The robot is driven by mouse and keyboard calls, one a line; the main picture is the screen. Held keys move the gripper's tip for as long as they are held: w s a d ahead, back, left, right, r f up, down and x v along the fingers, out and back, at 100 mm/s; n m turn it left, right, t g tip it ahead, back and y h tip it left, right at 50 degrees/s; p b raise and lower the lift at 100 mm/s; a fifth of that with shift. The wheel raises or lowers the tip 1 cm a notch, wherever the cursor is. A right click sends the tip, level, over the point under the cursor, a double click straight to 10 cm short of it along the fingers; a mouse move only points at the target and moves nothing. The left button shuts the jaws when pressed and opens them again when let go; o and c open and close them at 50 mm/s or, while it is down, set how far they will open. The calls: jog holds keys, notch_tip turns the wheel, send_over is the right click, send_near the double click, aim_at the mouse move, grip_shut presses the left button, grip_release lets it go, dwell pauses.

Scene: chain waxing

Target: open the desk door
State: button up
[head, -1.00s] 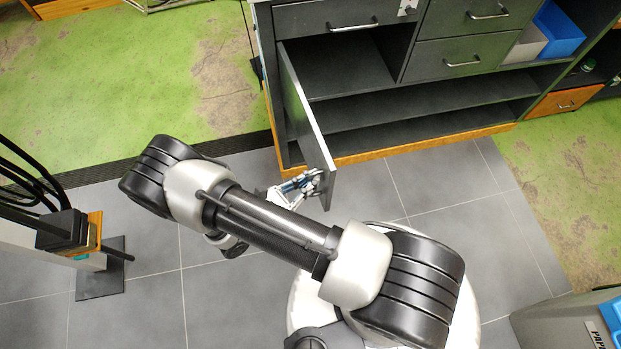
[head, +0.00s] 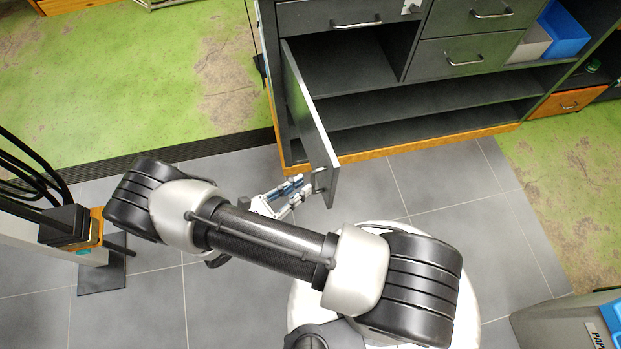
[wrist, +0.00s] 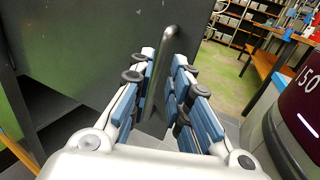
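The desk door (head: 312,125) is a dark grey panel. It stands swung well out from the desk, with the compartment behind it open. Its metal handle (head: 319,180) is on the outer face near the free edge. My gripper (head: 302,188) is open beside that face, its fingertips close to the handle. In the wrist view the handle (wrist: 170,42) shows between the two blue-padded fingers (wrist: 166,68), with a gap on each side. I cannot tell whether the tips still overlap the handle. The door (wrist: 85,60) fills the left of that view.
The grey desk (head: 440,105) has drawers and open shelves. A blue bin (head: 562,30) is at its upper right. A black post base (head: 102,275) stands at left, and a grey bin (head: 560,320) at lower right. Tiled floor around the door is clear.

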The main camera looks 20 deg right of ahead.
jog(key=v, duration=0.7)
dwell(0.4)
jog(key=w+d+r+m+g+y, duration=0.1)
jog(key=d+r+m+g+y, duration=0.2)
jog(key=r, duration=0.4)
jog(key=d+r+m+g+y, duration=0.1)
jog(key=r+m+g+y, duration=0.15)
jog(key=r+m, duration=0.3)
jog(key=w+d+r+m+g+y, duration=0.1)
jog(key=d+r+m+g+y, duration=0.25)
jog(key=r, duration=0.35)
jog(key=s+d+r+m+t+y, duration=0.3)
jog(key=s+r+m, duration=0.1)
jog(key=r, duration=0.3)
jog(key=s+d+r+m+t+y, duration=0.3)
jog(key=s+r+m+t+y, duration=0.1)
jog(key=r+m, duration=0.2)
jog(key=shift+s+d+r+y, duration=0.2)
jog(key=shift+r+y, duration=0.1)
jog(key=shift+r, duration=0.4)
